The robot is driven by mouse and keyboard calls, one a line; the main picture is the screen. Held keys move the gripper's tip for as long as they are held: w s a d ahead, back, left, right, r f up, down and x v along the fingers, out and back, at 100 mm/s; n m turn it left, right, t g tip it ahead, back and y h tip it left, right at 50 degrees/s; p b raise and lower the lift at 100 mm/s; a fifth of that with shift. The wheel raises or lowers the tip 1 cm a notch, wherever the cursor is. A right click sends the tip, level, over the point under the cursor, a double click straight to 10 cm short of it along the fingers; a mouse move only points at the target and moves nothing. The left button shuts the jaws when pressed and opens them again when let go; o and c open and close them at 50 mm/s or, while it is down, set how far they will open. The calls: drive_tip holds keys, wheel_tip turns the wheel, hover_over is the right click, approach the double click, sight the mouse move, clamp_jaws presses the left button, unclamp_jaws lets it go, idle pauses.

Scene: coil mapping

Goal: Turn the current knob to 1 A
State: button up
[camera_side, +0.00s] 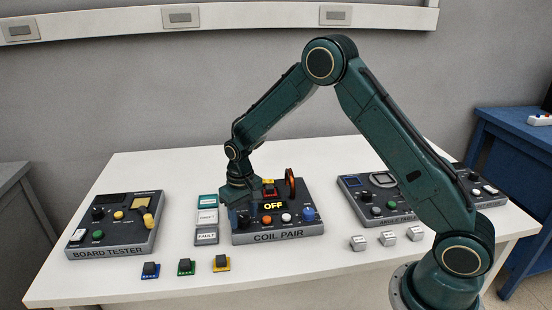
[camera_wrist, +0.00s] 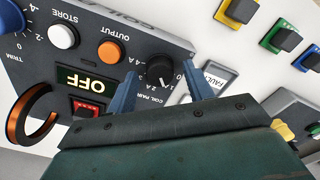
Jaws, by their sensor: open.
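The current knob (camera_wrist: 159,69) is a black round dial with a white mark, on the dark coil pair panel (camera_side: 278,239). Small scale figures surround it; I cannot read its setting surely. My gripper (camera_wrist: 160,67) is open, its two blue fingers on either side of the knob in the wrist view; I cannot tell whether they touch it. In the side view my gripper (camera_side: 240,203) is low over the left part of the panel and hides some of it. The panel's display (camera_wrist: 87,81) reads OFF.
An orange coil ring (camera_wrist: 33,115), a red switch (camera_wrist: 87,109), an orange output button (camera_wrist: 110,52) and a white store button (camera_wrist: 62,36) are on the same panel. Label cards (camera_side: 207,217) lie left of it. The board tester (camera_side: 110,252) stands farther left.

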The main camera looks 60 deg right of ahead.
sight(244, 218)
wheel_tip(244, 218, up, 14)
idle(0.7)
drive_tip(key=s+r+n+t, duration=0.1)
drive_tip(key=s+r+t, duration=0.2)
drive_tip(key=s+r, duration=1)
drive_tip(key=s+n+t, duration=0.1)
drive_tip(key=s+t, duration=0.1)
drive_tip(key=s, duration=1.6)
drive_tip(key=shift+a+f+t, duration=0.2)
drive_tip(key=shift+f+t, duration=0.1)
drive_tip(key=shift+f, duration=0.1)
drive_tip(key=shift+w, duration=0.1)
